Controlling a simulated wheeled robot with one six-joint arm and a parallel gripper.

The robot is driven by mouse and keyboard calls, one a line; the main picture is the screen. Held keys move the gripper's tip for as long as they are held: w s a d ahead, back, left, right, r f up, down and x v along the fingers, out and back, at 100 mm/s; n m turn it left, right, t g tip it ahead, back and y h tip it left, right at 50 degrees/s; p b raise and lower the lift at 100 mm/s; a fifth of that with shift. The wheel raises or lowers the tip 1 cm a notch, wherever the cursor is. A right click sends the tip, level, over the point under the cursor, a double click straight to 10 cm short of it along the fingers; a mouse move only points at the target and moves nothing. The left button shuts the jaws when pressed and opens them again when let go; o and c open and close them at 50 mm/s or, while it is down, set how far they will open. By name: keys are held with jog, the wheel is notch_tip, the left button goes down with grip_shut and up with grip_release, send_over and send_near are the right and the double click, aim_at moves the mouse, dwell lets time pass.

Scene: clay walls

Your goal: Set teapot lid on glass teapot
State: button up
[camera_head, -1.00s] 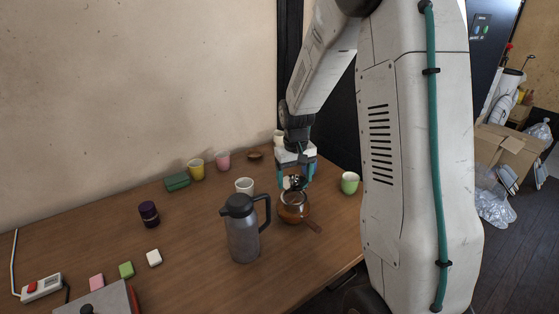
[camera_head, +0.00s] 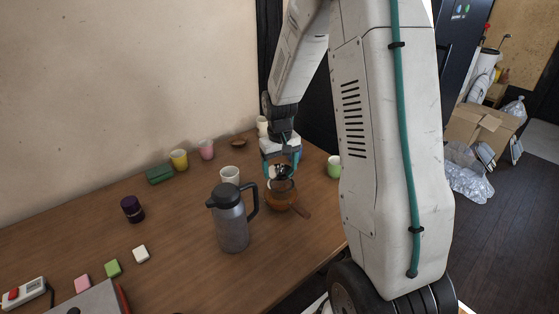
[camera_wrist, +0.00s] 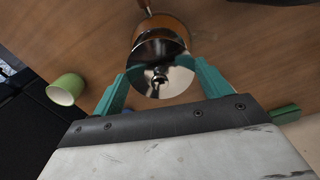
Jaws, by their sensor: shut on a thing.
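The glass teapot (camera_head: 281,200), brown with a side handle, stands on the wooden table under my gripper (camera_head: 282,166). In the wrist view the teapot (camera_wrist: 162,27) shows partly behind the lid, its handle pointing away. The teapot lid (camera_wrist: 160,70) is a shiny round disc with a small knob. It lies between the teal fingers of my gripper (camera_wrist: 162,86), which is shut on it.
A grey jug (camera_head: 231,219) stands close to the left of the teapot. A white cup (camera_head: 230,174) is behind the jug. A green cup (camera_head: 334,166) is to the right, also in the wrist view (camera_wrist: 67,89). The table (camera_head: 185,235) has free room left of the jug.

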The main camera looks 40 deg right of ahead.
aim_at(280, 171)
jog(key=shift+f, duration=1.3)
jog(key=shift+f, duration=0.85)
dwell(0.4)
jog(key=o, duration=1)
jog(key=shift+r, duration=3.9)
jog(key=shift+a, duration=0.1)
jog(key=s, duration=0.1)
jog(key=s+a+g, duration=0.1)
jog(key=s, duration=0.1)
jog(key=shift+s+a+f, duration=0.1)
jog(key=shift+s+a, duration=0.05)
jog(key=shift+s, duration=0.15)
jog(key=s+a+r+n+t, duration=0.1)
jog(key=s+a+r, duration=0.6)
jog(key=s+r, duration=0.2)
jog(key=s+a+r+n+t, duration=0.1)
jog(key=s+a+r, duration=0.7)
jog(key=s, duration=0.6)
jog(key=shift+s+a+r, duration=0.2)
jog(key=shift+s+r, duration=0.1)
jog(key=shift+r, duration=0.1)
